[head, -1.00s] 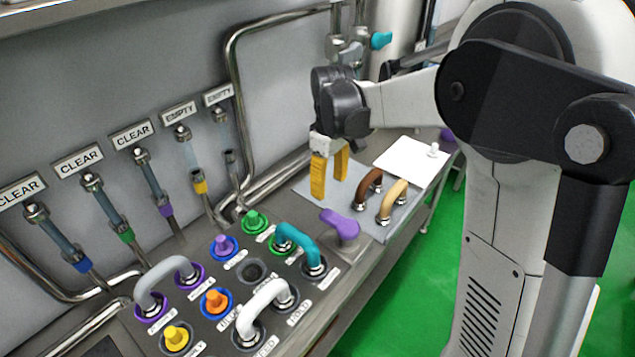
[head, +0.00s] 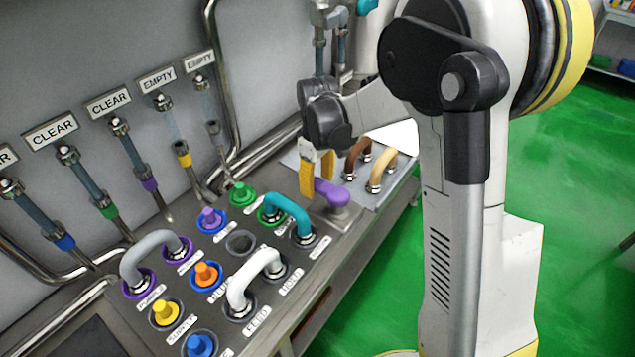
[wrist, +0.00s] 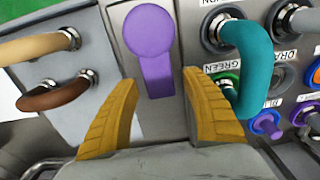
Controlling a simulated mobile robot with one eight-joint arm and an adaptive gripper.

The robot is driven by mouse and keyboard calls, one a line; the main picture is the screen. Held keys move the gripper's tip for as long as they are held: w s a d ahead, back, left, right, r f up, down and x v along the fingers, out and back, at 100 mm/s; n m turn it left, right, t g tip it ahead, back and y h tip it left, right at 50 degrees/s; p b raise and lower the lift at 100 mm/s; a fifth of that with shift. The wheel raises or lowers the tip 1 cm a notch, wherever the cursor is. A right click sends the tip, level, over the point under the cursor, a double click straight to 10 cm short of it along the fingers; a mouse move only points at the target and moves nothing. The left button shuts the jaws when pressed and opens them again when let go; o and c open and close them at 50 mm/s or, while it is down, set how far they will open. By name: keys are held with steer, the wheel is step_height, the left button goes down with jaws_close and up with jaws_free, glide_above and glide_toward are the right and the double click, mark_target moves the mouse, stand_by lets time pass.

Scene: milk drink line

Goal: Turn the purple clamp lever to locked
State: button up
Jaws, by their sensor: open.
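The purple clamp lever (head: 332,191) sits on the metal bench between the port panel and the grey mat. It has a round hub and a flat arm. In the wrist view the lever (wrist: 150,45) lies ahead of and between my two yellow fingers, its arm pointing toward the gripper. My gripper (head: 317,172) is open and empty, with its fingers close to the lever's arm. In the wrist view the gripper (wrist: 160,112) shows a wide gap between its fingertips. I cannot tell whether either finger touches the lever.
A teal hose loop (head: 290,213) stands close beside the lever. Brown (head: 358,155) and tan (head: 382,170) loops stand on the grey mat (head: 408,162) at the other side. A white loop (head: 255,275), grey loop (head: 150,255) and several coloured plugs fill the panel.

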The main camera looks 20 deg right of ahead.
jaws_close()
steer(key=shift+d, duration=0.15)
steer(key=d+m, duration=0.1)
steer(key=m, duration=0.1)
steer(key=w+d+m, duration=0.1)
steer(key=m, duration=0.1)
steer(key=shift+d+m, duration=0.15)
steer(key=shift+m, duration=0.25)
steer(key=d+m, duration=0.1)
steer(key=m, duration=0.1)
steer(key=d+m, duration=0.1)
steer(key=m, duration=0.1)
steer(key=shift+d+m, duration=0.25)
steer(key=shift+m, duration=0.05)
steer(key=d+m, duration=0.1)
steer(key=m, duration=0.1)
steer(key=s+d+m, duration=0.1)
steer(key=m, duration=0.1)
steer(key=shift+d+m, duration=0.15)
steer(key=shift+m, duration=0.15)
steer(key=shift+s+d+m, duration=0.4)
steer(key=shift+m, duration=0.6)
steer(key=shift+s+d+m, duration=0.35)
steer(key=shift+d+m, duration=0.05)
steer(key=shift+m, duration=0.6)
